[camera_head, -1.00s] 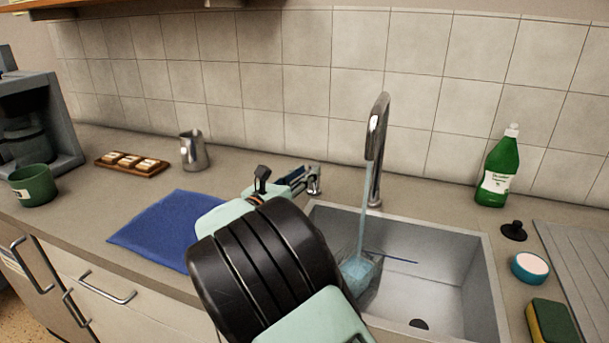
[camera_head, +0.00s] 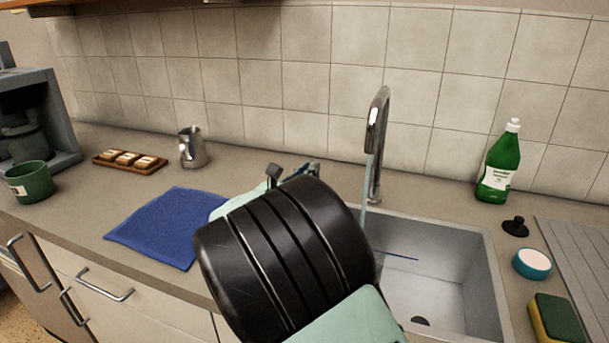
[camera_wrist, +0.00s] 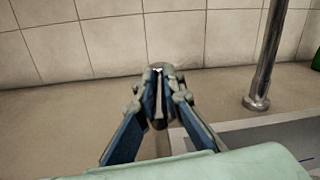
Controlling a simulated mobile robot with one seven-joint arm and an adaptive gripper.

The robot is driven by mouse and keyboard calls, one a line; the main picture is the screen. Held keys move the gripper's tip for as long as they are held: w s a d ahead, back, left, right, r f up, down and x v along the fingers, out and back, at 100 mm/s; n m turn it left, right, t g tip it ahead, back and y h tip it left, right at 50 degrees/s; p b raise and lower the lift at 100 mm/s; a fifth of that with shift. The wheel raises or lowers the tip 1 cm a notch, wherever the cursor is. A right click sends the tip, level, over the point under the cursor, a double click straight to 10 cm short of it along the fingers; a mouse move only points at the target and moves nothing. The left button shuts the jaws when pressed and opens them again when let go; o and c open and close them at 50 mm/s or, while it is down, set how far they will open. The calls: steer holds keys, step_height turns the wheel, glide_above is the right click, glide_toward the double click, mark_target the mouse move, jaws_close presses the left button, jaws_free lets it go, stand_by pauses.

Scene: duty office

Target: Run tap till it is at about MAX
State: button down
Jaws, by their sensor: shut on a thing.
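The tap (camera_head: 378,140) stands behind the sink, and a pale blue stream of water (camera_head: 366,190) falls from its spout. My gripper (camera_head: 298,172) is to the left of the tap, largely covered by my own arm. In the wrist view my gripper (camera_wrist: 158,95) has its fingers closed around a small metal part, the tap's handle (camera_wrist: 157,69), above the counter near the wall. The tap's column (camera_wrist: 265,70) stands to its right.
A green bottle (camera_head: 497,165), black plug (camera_head: 515,226), round blue tub (camera_head: 532,263) and sponge (camera_head: 556,320) stand to the right. A blue cloth (camera_head: 160,225), metal jug (camera_head: 191,148) and green mug (camera_head: 30,182) are left.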

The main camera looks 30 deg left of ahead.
steer(key=shift+d+r+n+y+b, duration=0.1)
steer(key=shift+d+n+y+b, duration=0.15)
steer(key=shift+n+y+b, duration=0.6)
steer(key=shift+m+y, duration=0.25)
steer(key=c, duration=2)
jaws_free()
steer(key=shift+c, duration=0.2)
steer(key=shift+s, duration=0.1)
steer(key=s, duration=0.4)
steer(key=s+d, duration=0.1)
steer(key=s, duration=0.6)
steer(key=shift+s+d, duration=0.3)
steer(key=shift+s, duration=0.1)
